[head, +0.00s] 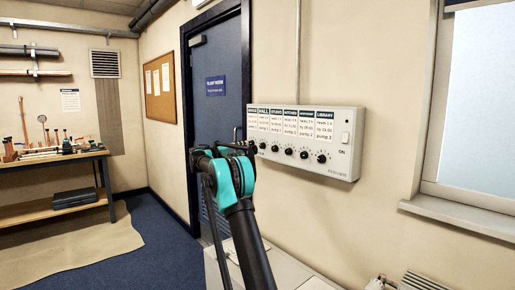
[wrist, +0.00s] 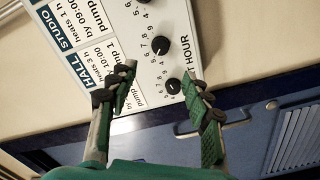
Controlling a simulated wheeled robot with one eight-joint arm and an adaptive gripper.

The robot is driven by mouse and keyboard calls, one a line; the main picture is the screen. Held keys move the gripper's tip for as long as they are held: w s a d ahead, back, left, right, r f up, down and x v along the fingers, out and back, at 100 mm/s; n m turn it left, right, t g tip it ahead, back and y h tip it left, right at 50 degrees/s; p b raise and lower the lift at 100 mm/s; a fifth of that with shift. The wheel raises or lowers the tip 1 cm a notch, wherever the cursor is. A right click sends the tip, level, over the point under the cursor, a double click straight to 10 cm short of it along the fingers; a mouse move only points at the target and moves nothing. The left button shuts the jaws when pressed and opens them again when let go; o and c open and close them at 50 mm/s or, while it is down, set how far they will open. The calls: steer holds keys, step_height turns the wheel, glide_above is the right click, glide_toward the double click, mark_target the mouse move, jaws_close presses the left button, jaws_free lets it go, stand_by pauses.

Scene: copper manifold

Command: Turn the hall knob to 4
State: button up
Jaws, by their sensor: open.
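The hall knob (wrist: 160,45) is a round black dial on a white control panel (wrist: 112,12), in line with the HALL label. Digits ring it, but its pointer is too small to read. It also shows in the head view (head: 262,146), second from the left. My gripper (wrist: 160,72) is open and empty. In the wrist view the hall knob lies just beyond the gap between the fingertips. The leftmost knob (wrist: 174,87) shows between the fingers, closer to the right one. In the head view my gripper (head: 246,142) is at the panel's left end and hides that knob.
Several similar knobs (head: 304,155) run along the panel to the right, with a switch (head: 346,137) at its right end. A blue door (head: 218,60) is left of the panel. A workbench (head: 55,156) stands far left, and a window sill (head: 460,212) is at right.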

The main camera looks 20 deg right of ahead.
mark_target(258, 146)
steer(key=x, duration=1.1)
steer(key=shift+d, duration=0.2)
jaws_close()
